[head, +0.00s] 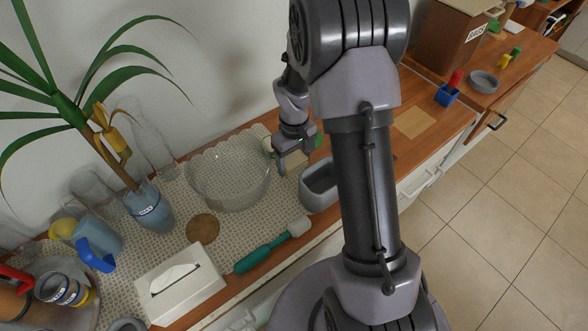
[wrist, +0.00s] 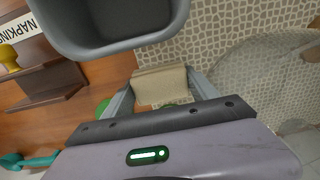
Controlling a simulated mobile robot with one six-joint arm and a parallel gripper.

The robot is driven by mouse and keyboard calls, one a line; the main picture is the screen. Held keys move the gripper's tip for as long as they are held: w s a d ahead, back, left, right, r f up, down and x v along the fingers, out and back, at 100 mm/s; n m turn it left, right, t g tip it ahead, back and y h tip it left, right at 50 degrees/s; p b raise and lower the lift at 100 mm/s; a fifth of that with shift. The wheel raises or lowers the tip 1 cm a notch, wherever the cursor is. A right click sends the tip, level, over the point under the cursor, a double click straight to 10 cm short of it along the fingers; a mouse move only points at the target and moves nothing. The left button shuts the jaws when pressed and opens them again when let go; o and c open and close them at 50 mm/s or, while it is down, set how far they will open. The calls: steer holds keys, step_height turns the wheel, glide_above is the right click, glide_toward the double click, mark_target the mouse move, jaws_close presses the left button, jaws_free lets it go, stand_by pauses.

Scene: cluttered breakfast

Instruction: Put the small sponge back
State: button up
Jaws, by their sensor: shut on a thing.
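My gripper (head: 294,160) is shut on a pale beige block, the small sponge (wrist: 160,86), which sits between the two fingers in the wrist view. In the head view the fingers are between the glass bowl (head: 215,187) and the grey open container (head: 318,190), near the back of the counter, and partly hide the sponge. The grey container (wrist: 105,45) also shows at the top of the wrist view, close to the sponge. I cannot tell how high the sponge is above the counter.
The glass bowl stands on a patterned mat (head: 160,215). A teal-handled brush (head: 268,248) and a white tissue box (head: 180,285) lie at the front edge. A plant in a blue vase (head: 150,207) stands at left. A blue cup (head: 447,96) and brown box (head: 445,45) stand at right.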

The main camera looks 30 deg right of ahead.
mark_target(294, 167)
step_height(294, 167, down, 3)
steer(key=shift+f+b, duration=0.1)
steer(key=shift+b, duration=0.3)
steer(key=o, duration=1.3)
